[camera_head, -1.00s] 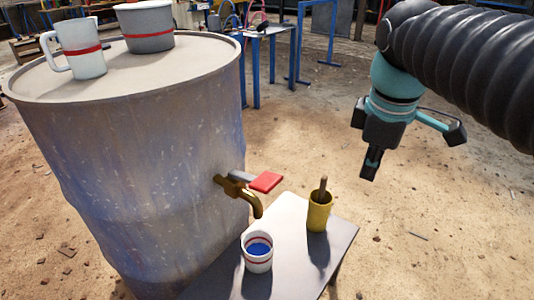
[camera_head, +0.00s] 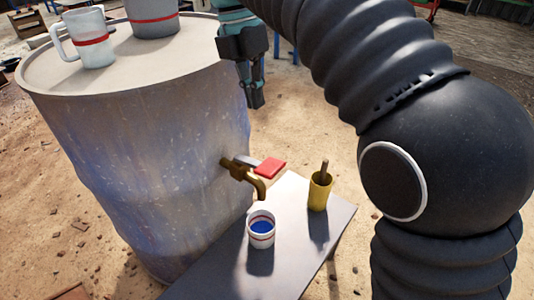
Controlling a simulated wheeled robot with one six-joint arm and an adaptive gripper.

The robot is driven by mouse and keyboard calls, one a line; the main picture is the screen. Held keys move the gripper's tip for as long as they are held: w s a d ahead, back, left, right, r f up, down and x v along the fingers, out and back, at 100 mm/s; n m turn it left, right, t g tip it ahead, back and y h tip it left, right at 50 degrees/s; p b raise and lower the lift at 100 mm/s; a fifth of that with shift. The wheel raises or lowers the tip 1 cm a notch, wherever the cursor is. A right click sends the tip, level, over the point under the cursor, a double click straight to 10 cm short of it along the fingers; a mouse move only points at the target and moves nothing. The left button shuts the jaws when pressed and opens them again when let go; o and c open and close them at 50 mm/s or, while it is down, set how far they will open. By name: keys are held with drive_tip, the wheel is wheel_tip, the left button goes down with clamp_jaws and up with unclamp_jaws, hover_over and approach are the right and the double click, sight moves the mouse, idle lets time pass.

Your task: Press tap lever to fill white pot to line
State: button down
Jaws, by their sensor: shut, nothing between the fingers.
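The brass tap (camera_head: 243,176) sticks out of the side of the big grey-blue drum. Its lever has a flat red paddle (camera_head: 270,167). The small white pot (camera_head: 261,234) with a red line stands upright on the bench below the spout, with blue liquid inside. Whether the liquid reaches the line I cannot tell. My gripper (camera_head: 256,101) points down, shut and empty, beside the drum's upper right edge. It is above the red paddle in the picture and apart from it.
The drum (camera_head: 140,150) fills the left; a white mug (camera_head: 86,38) and a grey pot (camera_head: 154,17), both red-banded, stand on top. A yellow cup (camera_head: 318,193) holding a stick stands on the grey bench (camera_head: 215,272). My arm covers the right side.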

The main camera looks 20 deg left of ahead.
sight(269, 167)
drive_tip(key=b+x, duration=0.1)
drive_tip(key=x, duration=1.3)
drive_tip(key=shift+f, duration=0.1)
